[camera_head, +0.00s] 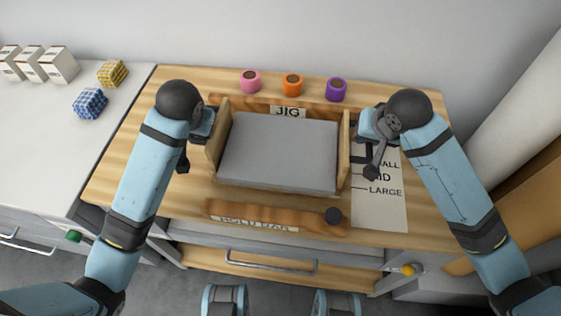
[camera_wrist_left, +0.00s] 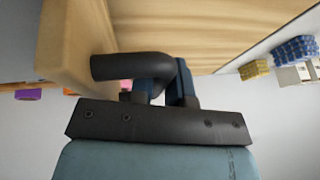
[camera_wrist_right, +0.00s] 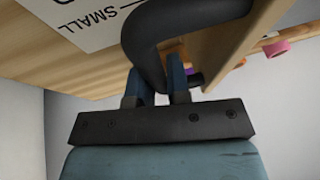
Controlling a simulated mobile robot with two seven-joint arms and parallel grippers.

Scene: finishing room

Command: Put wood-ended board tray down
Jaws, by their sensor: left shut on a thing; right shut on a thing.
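The wood-ended board tray (camera_head: 280,152) has a grey flat board between two upright wooden ends, level in the middle of the wooden worktop (camera_head: 130,165). My left gripper (camera_head: 203,128) is shut on the dark curved handle (camera_wrist_left: 130,66) at its left end. My right gripper (camera_head: 366,130) is shut on the matching handle (camera_wrist_right: 147,45) at its right end. The wooden ends also show in the left wrist view (camera_wrist_left: 72,45) and right wrist view (camera_wrist_right: 232,50). Whether the tray's underside touches the worktop is hidden.
A jig bar (camera_head: 288,112) lies just behind the tray. A hold bar (camera_head: 270,216) with a dark knob lies in front. A size card (camera_head: 380,210) is at right, partly under my right arm. Pink (camera_head: 250,81), orange (camera_head: 293,85) and purple (camera_head: 336,90) pots stand at the back.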

